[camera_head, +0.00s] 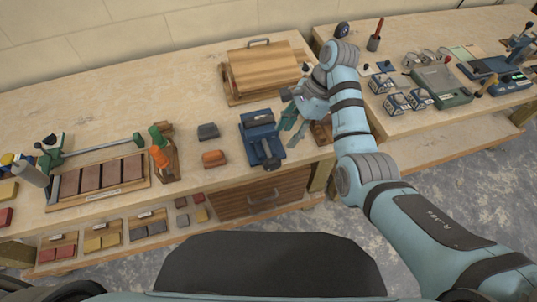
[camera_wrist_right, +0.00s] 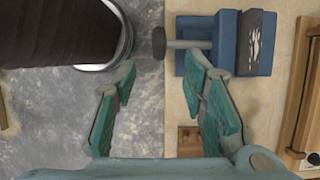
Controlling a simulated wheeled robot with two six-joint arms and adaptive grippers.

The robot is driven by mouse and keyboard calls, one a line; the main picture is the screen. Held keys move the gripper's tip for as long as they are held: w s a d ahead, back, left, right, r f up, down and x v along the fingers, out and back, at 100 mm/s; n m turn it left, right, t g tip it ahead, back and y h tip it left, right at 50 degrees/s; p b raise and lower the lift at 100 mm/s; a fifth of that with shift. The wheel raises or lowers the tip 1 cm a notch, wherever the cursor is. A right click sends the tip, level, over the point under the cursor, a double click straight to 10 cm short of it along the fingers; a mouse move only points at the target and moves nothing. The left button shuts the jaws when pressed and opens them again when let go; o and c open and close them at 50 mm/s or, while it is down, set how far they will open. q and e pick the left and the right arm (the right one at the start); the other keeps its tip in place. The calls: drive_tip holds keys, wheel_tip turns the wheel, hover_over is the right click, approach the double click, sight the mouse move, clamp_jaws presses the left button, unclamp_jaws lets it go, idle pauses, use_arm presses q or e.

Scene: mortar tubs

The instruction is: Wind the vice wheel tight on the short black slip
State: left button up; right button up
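The blue vice (camera_head: 262,140) stands on the bench near its front edge, left of my right gripper. In the right wrist view the vice (camera_wrist_right: 200,62) is at the top, with a metal screw rod (camera_wrist_right: 188,44) ending in a dark round knob or wheel (camera_wrist_right: 158,43). A dark strip with a pale worn patch (camera_wrist_right: 257,42) lies across the vice; I cannot tell whether it is a jaw or the short black slip. My right gripper (camera_head: 293,118) is open, its green-padded fingers (camera_wrist_right: 160,85) apart and empty, just short of the rod. My left gripper is out of view.
A dark block (camera_head: 207,131) and an orange block (camera_head: 214,158) lie left of the vice. A wooden board with a handle (camera_head: 262,72) is behind it. Several small coloured slips (camera_head: 104,240) sit on a lower ledge. A second bench (camera_head: 440,115) with tools is at right.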

sight(274, 159)
drive_tip(key=b+x, duration=0.3)
drive_tip(key=x, duration=1.1)
drive_tip(key=shift+d+f, duration=0.1)
clamp_jaws()
drive_tip(key=shift+d+y, duration=0.1)
drive_tip(key=shift+y, duration=0.3)
